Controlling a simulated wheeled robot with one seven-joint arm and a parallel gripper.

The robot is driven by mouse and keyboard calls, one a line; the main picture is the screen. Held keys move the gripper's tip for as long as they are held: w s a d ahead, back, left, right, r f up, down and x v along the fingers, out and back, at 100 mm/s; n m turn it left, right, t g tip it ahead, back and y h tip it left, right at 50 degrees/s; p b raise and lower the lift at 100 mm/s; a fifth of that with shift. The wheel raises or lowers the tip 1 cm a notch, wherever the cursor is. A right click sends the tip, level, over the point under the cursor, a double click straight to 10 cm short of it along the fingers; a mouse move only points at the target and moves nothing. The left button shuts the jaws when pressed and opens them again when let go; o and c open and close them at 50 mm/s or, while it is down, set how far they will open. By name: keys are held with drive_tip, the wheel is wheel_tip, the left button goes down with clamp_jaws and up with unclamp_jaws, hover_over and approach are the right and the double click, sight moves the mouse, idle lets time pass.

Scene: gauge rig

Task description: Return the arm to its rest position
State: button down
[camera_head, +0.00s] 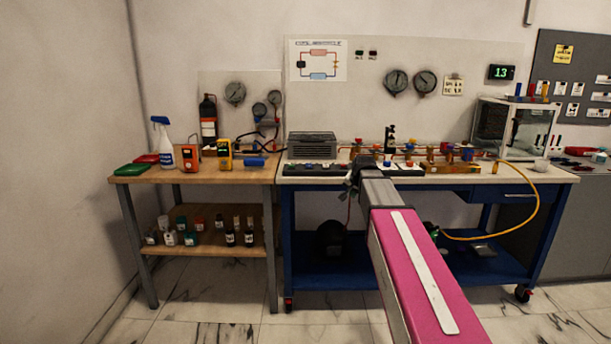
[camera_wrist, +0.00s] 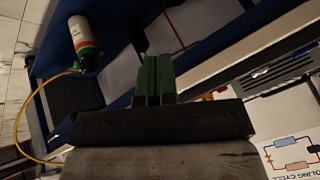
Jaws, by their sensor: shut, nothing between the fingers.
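My pink and grey arm reaches forward from the lower right in the head view, toward the front edge of the blue-framed bench (camera_head: 300,225). My gripper (camera_head: 352,190) is small and dark there, near the bench's front edge beside a grey control strip. In the wrist view my gripper (camera_wrist: 153,65) shows two green fingers side by side, closed together with nothing between them. What lies directly behind the fingers is dark and hard to make out.
A wooden table (camera_head: 200,176) at left holds a spray bottle (camera_head: 163,142) and yellow and orange meters. The bench top carries a grey finned unit (camera_head: 312,146), copper piping with valves, and a glass-fronted box (camera_head: 505,128). A yellow hose (camera_head: 530,215) hangs at right. Floor in front is clear.

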drive_tip(key=s+f+n+g, duration=0.6)
drive_tip(key=s+f, duration=2)
drive_tip(key=s, duration=0.4)
drive_tip(key=shift+f+g+h, duration=0.25)
drive_tip(key=shift+g+h, duration=0.15)
drive_tip(key=shift+a, duration=0.1)
